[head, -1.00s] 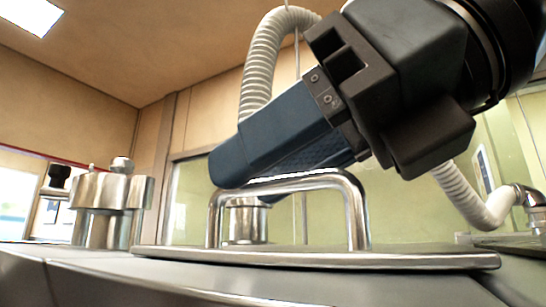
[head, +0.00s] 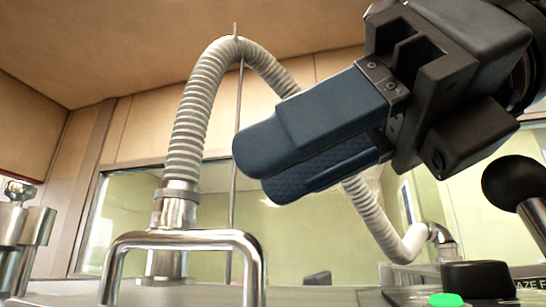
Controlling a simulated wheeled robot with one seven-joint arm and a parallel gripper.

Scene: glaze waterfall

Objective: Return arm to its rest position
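The lower part of the handle is cut off by the frame.
A ribbed grey hose (head: 190,115) on a metal fitting rises behind the handle, arches over and passes behind my gripper. A black ball knob (head: 512,183) is at the right. A green button (head: 445,299) and metal cylinders (head: 22,240) sit at the lower corners.

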